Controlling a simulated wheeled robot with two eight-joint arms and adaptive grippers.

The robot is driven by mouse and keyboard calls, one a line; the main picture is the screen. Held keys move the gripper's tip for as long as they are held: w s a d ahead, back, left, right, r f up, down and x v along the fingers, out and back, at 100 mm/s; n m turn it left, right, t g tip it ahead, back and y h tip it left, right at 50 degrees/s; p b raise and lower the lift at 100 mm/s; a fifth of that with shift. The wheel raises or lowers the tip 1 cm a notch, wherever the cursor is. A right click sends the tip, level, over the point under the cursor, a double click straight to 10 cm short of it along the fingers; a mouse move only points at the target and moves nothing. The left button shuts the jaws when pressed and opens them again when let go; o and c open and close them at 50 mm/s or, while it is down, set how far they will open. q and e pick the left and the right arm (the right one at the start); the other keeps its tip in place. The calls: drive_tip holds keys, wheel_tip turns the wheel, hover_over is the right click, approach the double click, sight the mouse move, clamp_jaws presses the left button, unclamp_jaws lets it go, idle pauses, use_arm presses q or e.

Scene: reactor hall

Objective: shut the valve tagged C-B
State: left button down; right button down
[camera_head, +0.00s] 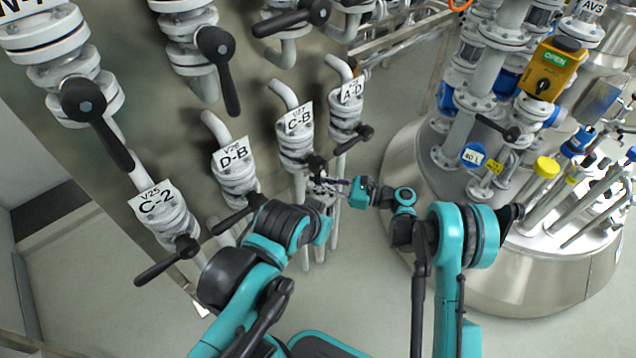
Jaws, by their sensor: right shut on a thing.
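The valve tagged C-B (296,140) is a white pipe valve in the lower row on the wall panel, between D-B and A-D. Its black lever (316,164) shows at the front of the valve body, partly covered by my right gripper. My right gripper (328,184) comes in from the right and is shut on this lever, just below the valve body. The lever's full angle is hard to make out. My left arm reaches up in front of the lower pipes, but its gripper is hidden from view.
Valve D-B (235,175) stands to the left and valve A-D (346,115) to the right, both close, with protruding black levers. Valve C-2 (163,215) is farther left. A round steel vessel (540,275) with pipes fills the right. Open floor lies below the panel.

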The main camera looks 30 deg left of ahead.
drive_tip(key=shift+s, duration=0.1)
drive_tip(key=shift+s+a+r+m+t+y, duration=0.25)
drive_tip(key=shift+s+m+y, duration=0.45)
drive_tip(key=shift+m, duration=0.45)
drive_tip(key=shift+s+a+r+m+t+y, duration=0.3)
drive_tip(key=shift+s+m+y, duration=0.35)
drive_tip(key=shift+m, duration=0.55)
drive_tip(key=shift+s+a+r+m+t+y, duration=0.15)
drive_tip(key=shift+s+a+m+y, duration=0.2)
drive_tip(key=shift+s+m+y, duration=0.6)
drive_tip(key=shift+w+m+h, duration=0.25)
drive_tip(key=shift+m+h, duration=0.05)
drive_tip(key=c, duration=1.4)
unclamp_jaws()
